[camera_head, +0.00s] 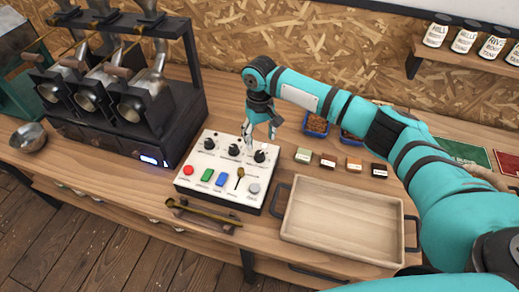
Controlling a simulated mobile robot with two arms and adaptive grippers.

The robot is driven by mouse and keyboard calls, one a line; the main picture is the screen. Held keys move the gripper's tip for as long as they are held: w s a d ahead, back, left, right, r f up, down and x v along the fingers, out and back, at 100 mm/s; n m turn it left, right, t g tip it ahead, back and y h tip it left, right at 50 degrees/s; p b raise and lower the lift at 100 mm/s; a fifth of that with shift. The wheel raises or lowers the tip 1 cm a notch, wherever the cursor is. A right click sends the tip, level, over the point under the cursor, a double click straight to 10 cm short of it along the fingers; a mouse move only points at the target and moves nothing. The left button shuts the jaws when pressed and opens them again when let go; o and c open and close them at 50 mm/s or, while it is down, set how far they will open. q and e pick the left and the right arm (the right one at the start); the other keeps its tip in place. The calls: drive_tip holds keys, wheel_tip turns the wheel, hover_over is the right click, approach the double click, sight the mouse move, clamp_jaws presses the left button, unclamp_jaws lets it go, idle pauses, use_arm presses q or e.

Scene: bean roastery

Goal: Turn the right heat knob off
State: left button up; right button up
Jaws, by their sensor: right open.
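The white control panel (200,188) stands on the wooden bench, with a row of three black knobs along its back. The right knob (260,156) is at the right end of that row, beside the middle knob (234,150) and the left knob (209,143). My right gripper (260,136) points down with its fingers apart and empty. Its fingertips are at the back of the panel, close to the right knob; I cannot tell whether they touch it. The knob's pointer is too small to read. My left gripper is not in view.
Red, green, blue and grey buttons and a small lever (239,180) line the panel's front. A black roaster (180,130) stands to the left. A wooden tray (340,215) lies to the right, with small blocks (328,160) and blue bean bins (316,126) behind it.

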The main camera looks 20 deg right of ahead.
sight(260, 153)
wheel_tip(260, 153, down, 6)
drive_tip(key=shift+f+p, duration=0.1)
drive_tip(key=shift+p, duration=0.25)
drive_tip(key=shift+f, duration=0.7)
drive_tip(key=c, duration=1.1)
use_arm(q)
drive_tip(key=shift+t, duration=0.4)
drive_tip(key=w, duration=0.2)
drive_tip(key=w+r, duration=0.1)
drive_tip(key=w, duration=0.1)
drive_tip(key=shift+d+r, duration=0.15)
use_arm(e)
drive_tip(key=shift+c, duration=0.2)
